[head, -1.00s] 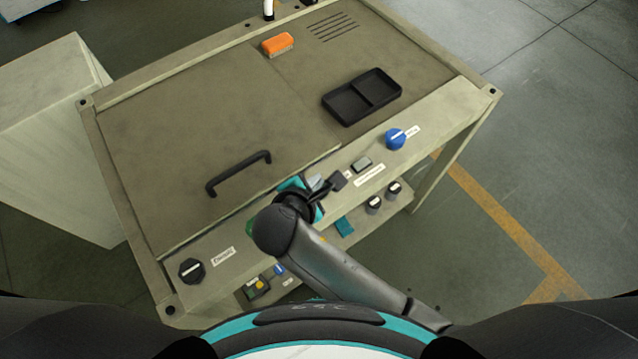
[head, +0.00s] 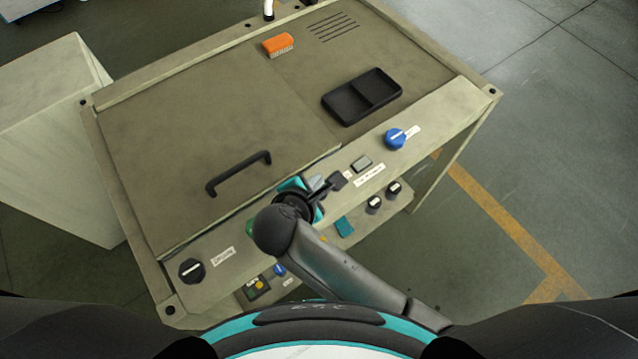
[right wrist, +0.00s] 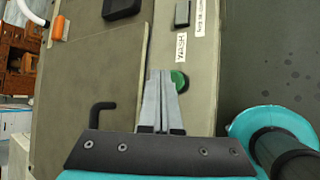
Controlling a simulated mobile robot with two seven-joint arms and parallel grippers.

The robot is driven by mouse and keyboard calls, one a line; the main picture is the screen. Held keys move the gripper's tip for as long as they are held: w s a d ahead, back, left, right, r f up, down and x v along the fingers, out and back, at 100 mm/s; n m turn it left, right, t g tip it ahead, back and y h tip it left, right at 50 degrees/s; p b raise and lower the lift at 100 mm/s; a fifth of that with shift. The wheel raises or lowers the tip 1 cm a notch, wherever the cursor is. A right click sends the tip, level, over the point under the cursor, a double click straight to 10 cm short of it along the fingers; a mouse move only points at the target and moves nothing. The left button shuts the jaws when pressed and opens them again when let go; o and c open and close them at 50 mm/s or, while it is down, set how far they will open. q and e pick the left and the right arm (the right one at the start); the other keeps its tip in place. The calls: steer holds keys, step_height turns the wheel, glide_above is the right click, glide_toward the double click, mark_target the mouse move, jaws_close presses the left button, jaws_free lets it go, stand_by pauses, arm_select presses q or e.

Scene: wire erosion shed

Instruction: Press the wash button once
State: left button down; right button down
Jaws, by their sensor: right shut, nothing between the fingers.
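The green round wash button (right wrist: 179,80) sits on the front panel strip below a white WASH label (right wrist: 181,48) in the right wrist view. My right gripper (right wrist: 160,76) is shut and empty. Its fingertips appear just left of the button and overlap its left edge in that view; I cannot tell whether they touch it. My left gripper is not in view.
A grey switch (head: 361,163), a blue knob (head: 396,138) and a black knob (head: 191,271) are on the same panel. The black handle (head: 238,173), black tray (head: 362,97) and orange brush (head: 278,44) are on the top. Floor at right is clear.

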steer(key=shift+f, duration=0.2)
steer(key=shift+f, duration=0.25)
steer(key=shift+f, duration=0.55)
stand_by(0.9)
steer(key=shift+r, duration=0.1)
steer(key=shift+r+p, duration=0.85)
steer(key=shift+p, duration=0.5)
steer(key=shift+r, duration=0.1)
step_height(320, 180, up, 5)
steer(key=p, duration=0.6)
